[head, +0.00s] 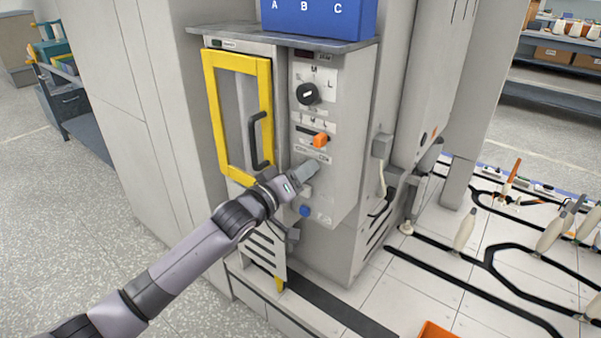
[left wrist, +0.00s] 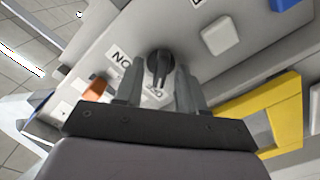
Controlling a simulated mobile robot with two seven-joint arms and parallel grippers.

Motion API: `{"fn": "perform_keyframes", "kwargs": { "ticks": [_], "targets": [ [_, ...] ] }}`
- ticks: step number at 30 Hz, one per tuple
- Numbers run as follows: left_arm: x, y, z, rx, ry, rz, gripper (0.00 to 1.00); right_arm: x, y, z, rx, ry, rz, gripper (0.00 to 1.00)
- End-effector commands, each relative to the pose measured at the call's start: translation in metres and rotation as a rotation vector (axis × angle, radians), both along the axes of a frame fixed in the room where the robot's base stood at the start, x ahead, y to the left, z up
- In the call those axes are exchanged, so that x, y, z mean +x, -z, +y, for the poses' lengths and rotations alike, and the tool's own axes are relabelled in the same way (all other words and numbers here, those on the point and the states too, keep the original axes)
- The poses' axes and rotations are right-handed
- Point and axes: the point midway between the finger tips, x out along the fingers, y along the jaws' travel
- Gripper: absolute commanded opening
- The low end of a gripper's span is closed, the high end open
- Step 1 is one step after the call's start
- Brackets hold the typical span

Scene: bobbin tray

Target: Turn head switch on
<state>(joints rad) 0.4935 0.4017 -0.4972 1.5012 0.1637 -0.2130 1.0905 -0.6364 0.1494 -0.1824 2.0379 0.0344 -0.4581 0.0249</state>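My left gripper (head: 309,169) is at the lower part of the grey control panel (head: 337,187), below an orange-handled slide lever (head: 320,140). In the left wrist view, a small black rotary knob (left wrist: 158,65) sits on the panel between and just beyond the fingertips of my left gripper (left wrist: 160,78). The fingers are apart, with gaps to the knob's sides; whether they touch it is unclear. In the head view my gripper hides this knob. A label beside it starts with "NO"; the rest is partly covered. My right gripper is not in view.
A larger black dial (head: 308,93) is higher on the panel. A white button (left wrist: 220,35) and a blue button (head: 305,211) are near my left gripper. A yellow-framed door (head: 211,105) with a black handle adjoins the panel. A blue bin (head: 318,20) stands on top.

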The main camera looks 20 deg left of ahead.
Motion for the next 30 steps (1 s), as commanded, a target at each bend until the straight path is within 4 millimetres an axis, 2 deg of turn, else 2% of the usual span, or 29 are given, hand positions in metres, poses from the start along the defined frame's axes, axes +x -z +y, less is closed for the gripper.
{"fn": "perform_keyframes", "kwargs": {
  "ticks": [4,5,6,8,20,30],
  "targets": [
    [0.000,0.000,0.000,0.000,0.000,0.000,0.39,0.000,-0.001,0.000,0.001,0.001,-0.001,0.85],
    [0.000,0.000,0.000,0.000,0.000,0.000,0.33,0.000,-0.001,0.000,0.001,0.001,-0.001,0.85],
    [0.000,0.000,0.000,0.000,0.000,0.000,0.20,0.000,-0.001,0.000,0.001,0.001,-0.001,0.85],
    [0.000,0.000,0.000,0.000,0.000,0.000,0.00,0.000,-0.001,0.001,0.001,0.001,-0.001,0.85],
    [0.000,-0.001,0.000,0.030,0.000,-0.011,0.00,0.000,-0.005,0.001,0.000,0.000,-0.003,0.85],
    [0.000,-0.004,-0.001,0.227,-0.001,-0.083,0.00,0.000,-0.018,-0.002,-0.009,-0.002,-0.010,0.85]
  ]
}}
